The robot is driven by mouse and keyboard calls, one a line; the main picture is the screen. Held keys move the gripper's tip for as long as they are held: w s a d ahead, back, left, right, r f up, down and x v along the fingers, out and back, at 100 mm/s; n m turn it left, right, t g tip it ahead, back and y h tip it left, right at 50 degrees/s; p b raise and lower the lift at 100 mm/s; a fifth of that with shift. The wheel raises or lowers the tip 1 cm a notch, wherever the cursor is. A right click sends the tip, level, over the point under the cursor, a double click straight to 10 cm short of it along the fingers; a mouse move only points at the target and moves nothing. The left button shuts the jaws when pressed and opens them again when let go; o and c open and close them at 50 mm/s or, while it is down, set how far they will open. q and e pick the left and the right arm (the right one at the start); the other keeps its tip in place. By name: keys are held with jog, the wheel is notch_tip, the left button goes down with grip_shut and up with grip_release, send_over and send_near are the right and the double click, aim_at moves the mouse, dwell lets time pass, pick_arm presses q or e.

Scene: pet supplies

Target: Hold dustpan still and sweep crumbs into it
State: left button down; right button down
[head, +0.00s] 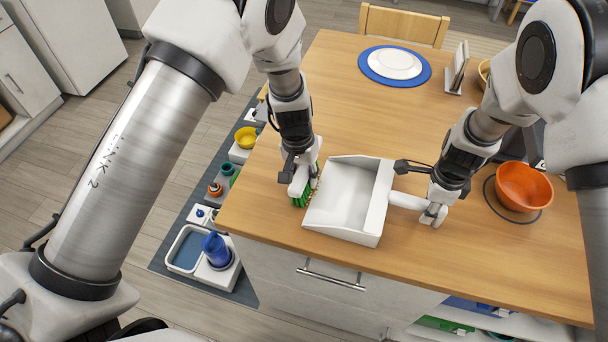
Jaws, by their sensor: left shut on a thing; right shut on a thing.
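A white dustpan (347,200) lies on the wooden table near its front edge, open side to the left and handle (406,201) to the right. My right gripper (431,214) is shut on the dustpan's handle. My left gripper (301,186) is shut on a brush with green bristles (302,199), which stands on the table just left of the dustpan's open edge. A few small crumbs (316,183) seem to show between the bristles and the pan lip; they are too small to tell well. The brush's body is mostly hidden by the gripper.
The table (480,268) has free room at its front right and behind the dustpan. An orange bowl (523,186) stands at the right. A white plate on a blue mat (424,74) lies at the back. Pet bowls and a blue container (217,249) are on the floor at left.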

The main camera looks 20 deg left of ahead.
pick_arm(q)
jog(key=shift+s+d+r, duration=0.1)
jog(key=shift+d, duration=1.35)
jog(key=shift+d+r, duration=0.1)
jog(key=shift+d, duration=1.3)
jog(key=shift+a+r, duration=0.5)
jog(key=shift+r, duration=0.35)
jog(key=shift+a+r, duration=0.55)
jog(key=shift+r, duration=0.25)
jog(key=shift+a+r, duration=0.5)
jog(key=shift+r, duration=0.35)
jog(key=a+r, duration=0.3)
jog(key=a, duration=0.9)
jog(key=shift+w, duration=0.25)
